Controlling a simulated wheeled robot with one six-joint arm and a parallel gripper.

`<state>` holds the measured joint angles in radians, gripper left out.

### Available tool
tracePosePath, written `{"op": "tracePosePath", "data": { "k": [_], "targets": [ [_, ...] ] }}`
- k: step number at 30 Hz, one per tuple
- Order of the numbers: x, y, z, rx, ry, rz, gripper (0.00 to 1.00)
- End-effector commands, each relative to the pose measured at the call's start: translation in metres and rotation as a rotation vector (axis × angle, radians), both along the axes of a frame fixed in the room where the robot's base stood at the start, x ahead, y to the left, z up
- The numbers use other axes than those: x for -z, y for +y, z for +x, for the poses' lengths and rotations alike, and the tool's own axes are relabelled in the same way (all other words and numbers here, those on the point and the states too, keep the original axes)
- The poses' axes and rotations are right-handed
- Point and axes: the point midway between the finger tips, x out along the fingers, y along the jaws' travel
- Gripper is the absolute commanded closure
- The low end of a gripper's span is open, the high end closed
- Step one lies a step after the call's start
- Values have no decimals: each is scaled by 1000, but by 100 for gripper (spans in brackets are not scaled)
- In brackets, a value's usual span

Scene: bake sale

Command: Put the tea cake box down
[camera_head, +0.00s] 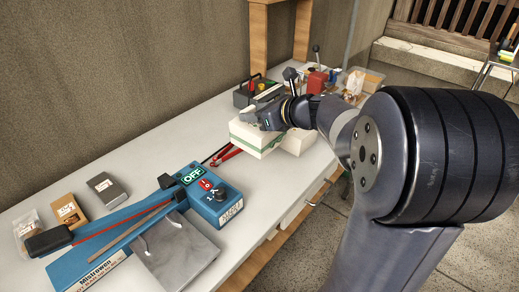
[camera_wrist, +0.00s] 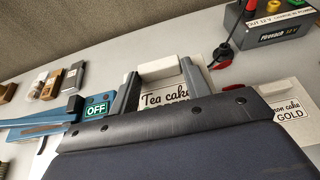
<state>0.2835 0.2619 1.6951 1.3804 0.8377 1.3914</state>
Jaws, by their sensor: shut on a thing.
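The tea cake box (camera_head: 256,140) is white with a green stripe and hangs at or just over the white table in the head view; I cannot tell if it touches. My gripper (camera_head: 264,119) is shut on its top. In the wrist view the box's "Tea cake" lettering (camera_wrist: 163,99) shows between the two fingers of my gripper (camera_wrist: 160,84), with a white block at its far side. My gripper body hides the near part of the box.
A lemon cake box (camera_head: 298,143) sits right beside it. A blue machine marked OFF (camera_head: 208,192) stands in front left. The white table (camera_head: 135,165) is bare left of the pliers.

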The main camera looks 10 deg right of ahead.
Motion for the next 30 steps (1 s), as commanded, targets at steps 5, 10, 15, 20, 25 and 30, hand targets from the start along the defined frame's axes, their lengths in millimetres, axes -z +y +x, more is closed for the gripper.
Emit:
{"op": "tracePosePath", "data": {
  "k": [5, 10, 15, 20, 25, 30],
  "targets": [
    [34, 0, 0, 1, 5, 4, 75],
    [49, 0, 0, 1, 3, 3, 75],
    [78, 0, 0, 1, 5, 3, 75],
    [94, 0, 0, 1, 2, 2, 75],
    [93, 0, 0, 0, 0, 1, 75],
    [96, 0, 0, 1, 0, 2, 75]
  ]
}}
